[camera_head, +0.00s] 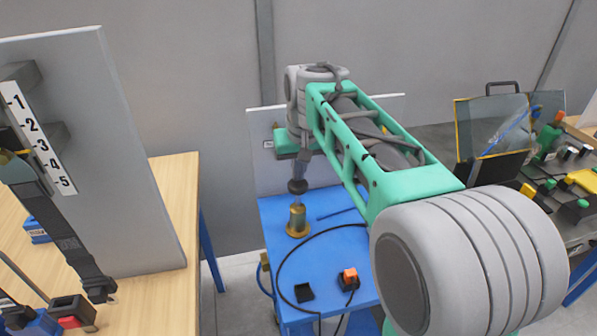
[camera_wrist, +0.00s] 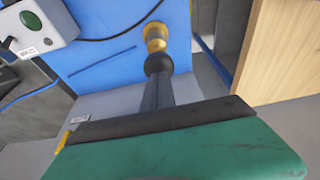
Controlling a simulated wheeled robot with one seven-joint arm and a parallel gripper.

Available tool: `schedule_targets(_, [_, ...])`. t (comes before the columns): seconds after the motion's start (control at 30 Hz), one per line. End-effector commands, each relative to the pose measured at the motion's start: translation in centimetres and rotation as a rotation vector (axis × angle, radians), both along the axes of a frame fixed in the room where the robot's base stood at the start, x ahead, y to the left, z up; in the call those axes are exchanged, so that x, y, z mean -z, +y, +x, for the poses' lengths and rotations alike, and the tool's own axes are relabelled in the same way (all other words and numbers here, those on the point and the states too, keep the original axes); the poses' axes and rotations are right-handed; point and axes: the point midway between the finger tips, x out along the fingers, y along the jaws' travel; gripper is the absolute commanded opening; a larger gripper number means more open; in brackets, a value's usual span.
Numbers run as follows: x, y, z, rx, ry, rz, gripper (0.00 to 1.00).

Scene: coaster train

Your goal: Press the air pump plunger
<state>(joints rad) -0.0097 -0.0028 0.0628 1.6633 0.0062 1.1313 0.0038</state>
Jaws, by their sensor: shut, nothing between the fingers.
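The air pump stands upright on a blue table. Its brass body (camera_head: 298,219) has a thin rod rising to a black plunger knob (camera_head: 297,186). In the wrist view the knob (camera_wrist: 158,63) is just beyond my fingertips, with the brass body (camera_wrist: 155,37) behind it. My gripper (camera_head: 299,175) points down directly over the knob, with its fingers shut together and empty. In the wrist view the dark fingers (camera_wrist: 159,82) overlap the near edge of the knob. I cannot tell whether they touch it or stop just above.
The blue table (camera_head: 335,240) also carries a black cable and a small box with an orange switch (camera_head: 349,276). A wooden bench with a numbered board (camera_head: 105,150) stands left. A cluttered bench with a yellow-edged clear panel (camera_head: 492,124) stands right. A grey panel (camera_head: 262,150) rises behind the pump.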

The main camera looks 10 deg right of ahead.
Motion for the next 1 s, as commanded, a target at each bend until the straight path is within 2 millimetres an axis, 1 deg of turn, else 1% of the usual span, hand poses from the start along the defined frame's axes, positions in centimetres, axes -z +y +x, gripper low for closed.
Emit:
schedule_targets(0.1, [0.6, 0.0, 0.0, 0.0, -0.001, 0.0, 0.0])
schedule_targets(0.43, [0.9, 0.0, 0.0, 0.0, -0.001, 0.0, 0.0])
schedule_targets(0.53, [2.1, 0.0, 0.0, 0.0, 0.0, 0.0, 0.0])
schedule_targets(0.7, [5.8, 0.0, -0.1, 0.0, 0.005, 0.0, 0.0])
schedule_targets(0.73, [6.2, 0.0, -0.1, 0.0, 0.006, 0.0, 0.0])
schedule_targets(0.8, [6.7, 0.0, -0.1, 0.0, 0.005, 0.0, 0.0])
schedule_targets(1.0, [6.8, 0.0, -0.2, 0.0, 0.01, 0.0, 0.0])
